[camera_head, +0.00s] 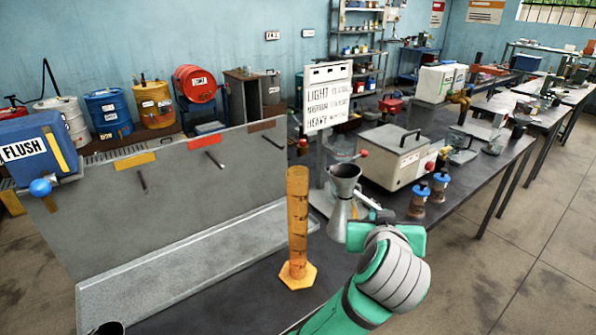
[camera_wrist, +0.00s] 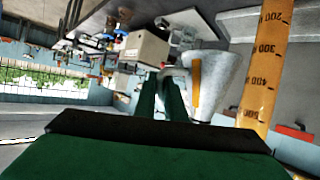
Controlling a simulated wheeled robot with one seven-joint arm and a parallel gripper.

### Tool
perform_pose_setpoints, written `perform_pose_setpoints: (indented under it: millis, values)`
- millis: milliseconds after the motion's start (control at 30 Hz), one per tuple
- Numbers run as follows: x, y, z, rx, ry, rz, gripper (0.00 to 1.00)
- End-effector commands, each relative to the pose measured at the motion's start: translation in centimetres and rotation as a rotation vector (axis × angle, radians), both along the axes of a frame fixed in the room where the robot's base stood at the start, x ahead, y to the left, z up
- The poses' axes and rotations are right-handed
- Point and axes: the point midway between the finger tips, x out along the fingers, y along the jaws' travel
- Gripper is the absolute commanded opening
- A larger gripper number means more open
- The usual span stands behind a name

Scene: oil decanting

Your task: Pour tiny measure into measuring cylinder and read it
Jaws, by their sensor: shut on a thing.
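The measuring cylinder (camera_head: 297,225) is tall, amber and graduated, and stands upright on a hexagonal foot on the dark bench. In the wrist view its scale (camera_wrist: 262,70) shows marks such as 300 and 400 at the right. A grey metal measure (camera_head: 342,215), narrow-necked with a flared mouth, is upright just right of the cylinder and apart from it. My gripper (camera_head: 374,212) is shut on the measure's handle side. In the wrist view the fingers (camera_wrist: 162,95) meet beside the measure (camera_wrist: 215,75). The measure's contents and any liquid level in the cylinder are hidden.
A grey metal tray (camera_head: 190,262) with an upright back panel lies left of the cylinder. A sign (camera_head: 327,97) reading LIGHT and HEAVY stands behind the measure. A beige box (camera_head: 396,157) and two blue-topped jars (camera_head: 418,200) stand to the right.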

Motion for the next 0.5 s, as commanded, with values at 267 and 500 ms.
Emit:
perform_pose_setpoints:
  millis: [267,500]
  values:
    - [0.2,0.5,2.5,-0.159,0.063,0.004,0.0]
    - [0.5,1.1,4.7,-0.303,0.124,0.004,0.0]
